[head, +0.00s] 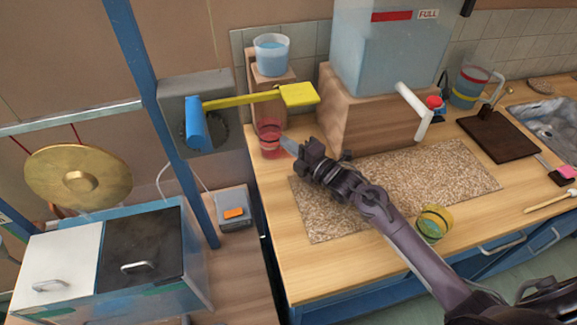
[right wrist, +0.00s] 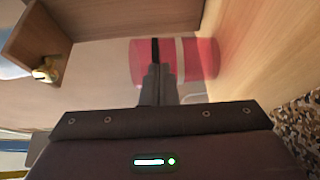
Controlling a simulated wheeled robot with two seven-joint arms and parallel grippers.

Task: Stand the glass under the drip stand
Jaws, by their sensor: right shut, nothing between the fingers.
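A red see-through glass (head: 270,139) stands upright on the table at the foot of the wooden drip stand (head: 265,92), which carries a clear tub of bluish water (head: 271,54). In the right wrist view the red glass (right wrist: 205,62) shows sideways, with the stand's wood and a small brass spout (right wrist: 46,70) at the left. My right gripper (head: 289,146) is shut and empty just right of the glass. Its fingers (right wrist: 156,82) overlap the glass in the wrist view; I cannot tell whether they touch it. My left gripper is not in view.
A yellow lever (head: 298,95) reaches across in front of the drip stand. A large water tank (head: 385,45) on a wooden block stands right of it. A gong (head: 78,178) hangs left.

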